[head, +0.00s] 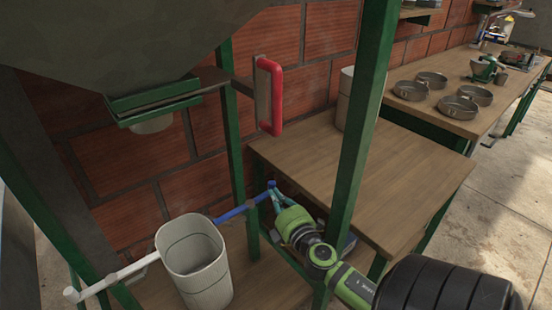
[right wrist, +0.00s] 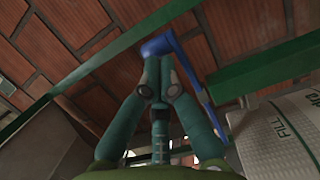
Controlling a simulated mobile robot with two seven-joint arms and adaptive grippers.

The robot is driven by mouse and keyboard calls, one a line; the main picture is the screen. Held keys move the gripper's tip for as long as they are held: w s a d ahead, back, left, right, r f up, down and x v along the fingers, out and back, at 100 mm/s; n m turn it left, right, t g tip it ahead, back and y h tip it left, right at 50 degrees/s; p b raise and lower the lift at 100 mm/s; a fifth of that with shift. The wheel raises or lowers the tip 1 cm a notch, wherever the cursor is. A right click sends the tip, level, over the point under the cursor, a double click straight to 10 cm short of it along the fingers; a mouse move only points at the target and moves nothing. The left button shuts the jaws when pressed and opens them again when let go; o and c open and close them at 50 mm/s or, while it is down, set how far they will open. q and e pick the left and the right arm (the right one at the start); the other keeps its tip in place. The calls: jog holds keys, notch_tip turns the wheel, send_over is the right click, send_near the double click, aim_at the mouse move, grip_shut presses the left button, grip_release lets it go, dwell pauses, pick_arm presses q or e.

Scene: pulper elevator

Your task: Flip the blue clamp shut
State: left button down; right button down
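The blue clamp (head: 236,213) is a slim blue bar on a pipe, low against the green frame, with a short raised end at its right. In the right wrist view the blue clamp (right wrist: 192,68) shows a bent end just beyond my fingertips, and its bar runs down to the right. My right gripper (head: 275,196) reaches in from the lower right, with its fingertips at the raised end. In the right wrist view my right gripper (right wrist: 157,62) has its fingertips together against or just before the blue end; no clear grip on it shows. My left gripper is out of view.
A white bucket (head: 196,262) stands left of the clamp, near a white pipe (head: 110,278). A green post (head: 362,120) and wooden table (head: 400,180) lie close to my right arm. A red handle (head: 271,95) hangs above. Metal pans (head: 458,107) stand farther back.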

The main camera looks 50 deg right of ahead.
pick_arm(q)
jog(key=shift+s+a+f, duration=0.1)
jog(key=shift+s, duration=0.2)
pick_arm(e)
notch_tip(320, 180, up, 10)
dwell(0.7)
jog(key=shift+a, duration=0.1)
